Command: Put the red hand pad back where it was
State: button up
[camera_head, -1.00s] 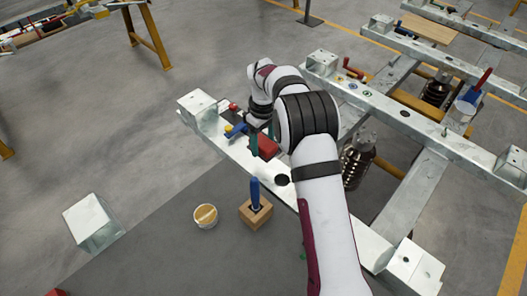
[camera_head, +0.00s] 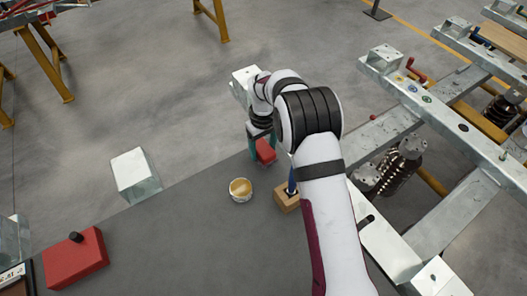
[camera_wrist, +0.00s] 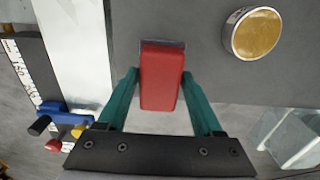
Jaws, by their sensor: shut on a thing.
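The red hand pad (camera_wrist: 161,78) is a red block between the two teal fingers of my gripper (camera_wrist: 160,80). The fingers touch its two long sides, so my gripper is shut on it. A dark grey strip shows at the pad's far end. In the head view my gripper (camera_head: 262,143) holds the pad (camera_head: 265,151) near the far edge of the dark grey table top (camera_head: 205,225), beside the pale metal beam. My arm hides part of the beam. The height of the pad above the surface cannot be told.
A round tin with tan contents (camera_head: 240,189) and a wooden block (camera_head: 287,202) with a blue-handled tool stand near my gripper. A red box with a black knob (camera_head: 75,259) sits lower left.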

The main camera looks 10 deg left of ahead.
jog(key=shift+f, duration=1.1)
jog(key=shift+f, duration=0.1)
jog(key=o, duration=1.3)
